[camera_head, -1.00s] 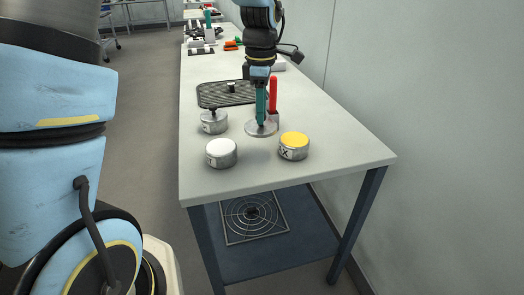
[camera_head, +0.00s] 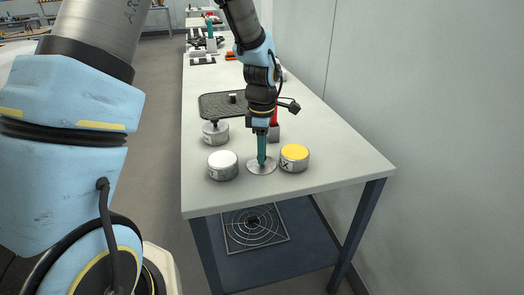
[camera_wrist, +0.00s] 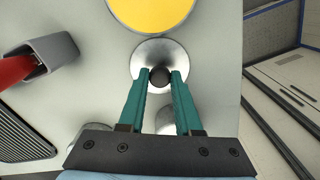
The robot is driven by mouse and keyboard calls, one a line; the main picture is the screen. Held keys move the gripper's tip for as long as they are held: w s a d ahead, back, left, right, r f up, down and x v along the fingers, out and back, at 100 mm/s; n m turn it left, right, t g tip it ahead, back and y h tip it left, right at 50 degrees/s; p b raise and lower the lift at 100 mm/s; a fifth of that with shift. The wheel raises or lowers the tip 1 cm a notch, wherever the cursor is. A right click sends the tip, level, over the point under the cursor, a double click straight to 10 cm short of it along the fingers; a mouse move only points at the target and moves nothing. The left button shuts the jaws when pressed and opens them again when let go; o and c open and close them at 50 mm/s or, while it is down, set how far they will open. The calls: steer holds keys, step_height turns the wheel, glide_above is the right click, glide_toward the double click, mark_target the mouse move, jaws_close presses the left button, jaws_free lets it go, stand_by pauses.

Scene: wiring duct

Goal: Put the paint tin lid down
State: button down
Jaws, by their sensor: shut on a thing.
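The paint tin lid (camera_head: 260,169) is a flat silver disc with a dark knob; the wrist view shows it from above (camera_wrist: 150,50). My gripper (camera_head: 262,163) is shut on the lid's knob, and both green fingertips (camera_wrist: 160,76) press its sides. The lid is level, low at the table's near end, between the white-topped tin (camera_head: 223,166) and the yellow-topped tin (camera_head: 294,157). I cannot tell whether its underside touches the table. A third tin (camera_head: 215,133), with a knobbed lid on it, stands behind the white one.
The pale table (camera_head: 333,162) has free room at its right front; its near edge is close to the lid. A dark ribbed mat (camera_head: 213,105) lies farther back. A grey holder (camera_wrist: 52,52) with a red-handled tool (camera_wrist: 12,70) stands behind the tins.

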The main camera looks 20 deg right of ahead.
steer(key=c, duration=0.6)
jaws_free()
step_height(320, 180, up, 12)
steer(key=b, duration=0.2)
steer(key=s+a+f+m, duration=0.2)
steer(key=a+m, duration=0.4)
steer(key=a, duration=0.9)
steer(key=s+a+f+m+t, duration=0.1)
steer(key=a+m, duration=0.6)
steer(key=a, duration=0.8)
steer(key=shift+s+f+t, duration=0.3)
steer(key=shift+s+f, duration=0.2)
steer(key=shift+f, duration=0.3)
steer(key=shift+a, duration=0.1)
